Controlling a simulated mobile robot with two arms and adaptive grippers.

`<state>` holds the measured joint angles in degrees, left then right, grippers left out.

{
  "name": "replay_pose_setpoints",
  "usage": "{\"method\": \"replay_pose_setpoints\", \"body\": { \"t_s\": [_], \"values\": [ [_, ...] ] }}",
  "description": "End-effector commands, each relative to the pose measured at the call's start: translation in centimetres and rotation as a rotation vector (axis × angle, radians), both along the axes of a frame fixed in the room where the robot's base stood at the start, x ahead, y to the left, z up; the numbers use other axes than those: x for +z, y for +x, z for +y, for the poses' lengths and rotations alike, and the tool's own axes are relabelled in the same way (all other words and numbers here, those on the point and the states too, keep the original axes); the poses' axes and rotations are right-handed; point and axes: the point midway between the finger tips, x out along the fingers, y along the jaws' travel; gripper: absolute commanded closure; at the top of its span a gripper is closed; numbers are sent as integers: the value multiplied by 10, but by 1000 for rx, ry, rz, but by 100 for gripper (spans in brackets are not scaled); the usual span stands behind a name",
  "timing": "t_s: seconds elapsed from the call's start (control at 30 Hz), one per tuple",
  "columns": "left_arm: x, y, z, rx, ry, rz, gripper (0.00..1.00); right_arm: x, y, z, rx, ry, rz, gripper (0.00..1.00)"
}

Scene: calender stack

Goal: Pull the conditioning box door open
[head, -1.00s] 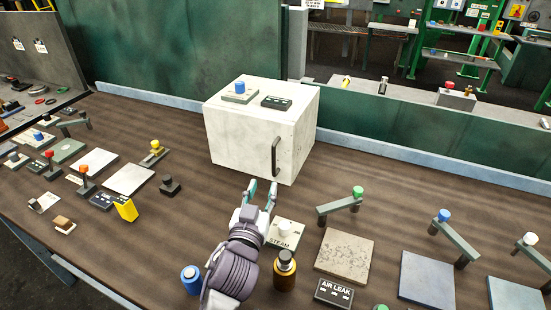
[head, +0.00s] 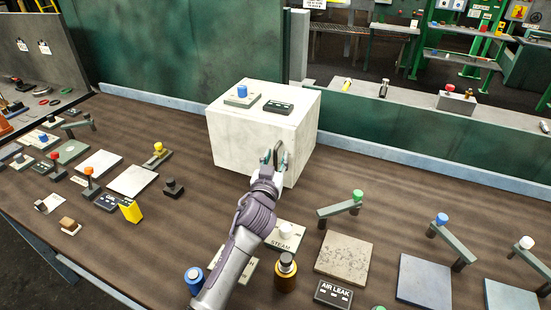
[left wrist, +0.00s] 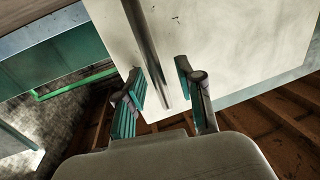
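The conditioning box (head: 240,140) is a pale white block on the brown table, and its door looks shut. The dark vertical bar handle (head: 276,150) is on the front face near the right edge, partly hidden by my gripper. My left gripper (head: 274,162) is at the handle. In the left wrist view, the handle (left wrist: 149,50) runs down between the teal fingers of my left gripper (left wrist: 163,88). The fingers are apart, with a gap visible on the right side of the bar. The door face (left wrist: 220,40) fills the upper part of that view. My right gripper is not in view.
A blue-knobbed unit (head: 242,97) and a dark panel (head: 278,107) sit on top of the box. In front are a STEAM plate (head: 288,240), an amber bottle (head: 285,272) and a stone-like tile (head: 343,257).

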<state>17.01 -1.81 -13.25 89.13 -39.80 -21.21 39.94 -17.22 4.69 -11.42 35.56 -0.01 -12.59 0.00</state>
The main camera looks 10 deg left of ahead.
Motion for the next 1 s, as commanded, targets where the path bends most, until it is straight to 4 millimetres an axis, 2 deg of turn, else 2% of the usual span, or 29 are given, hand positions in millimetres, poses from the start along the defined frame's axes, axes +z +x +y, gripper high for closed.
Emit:
{"method": "replay_pose_setpoints", "body": {
  "t_s": [0.17,0.3,0.4,0.8,1.0],
  "values": [
    [0,0,0,0,0,0,63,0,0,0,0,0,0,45],
    [0,0,0,0,0,0,86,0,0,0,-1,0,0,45],
    [0,0,0,0,0,0,100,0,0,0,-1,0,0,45],
    [0,-1,0,-2,1,0,100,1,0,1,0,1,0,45],
    [3,-10,5,-39,5,3,100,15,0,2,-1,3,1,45]
  ]
}}
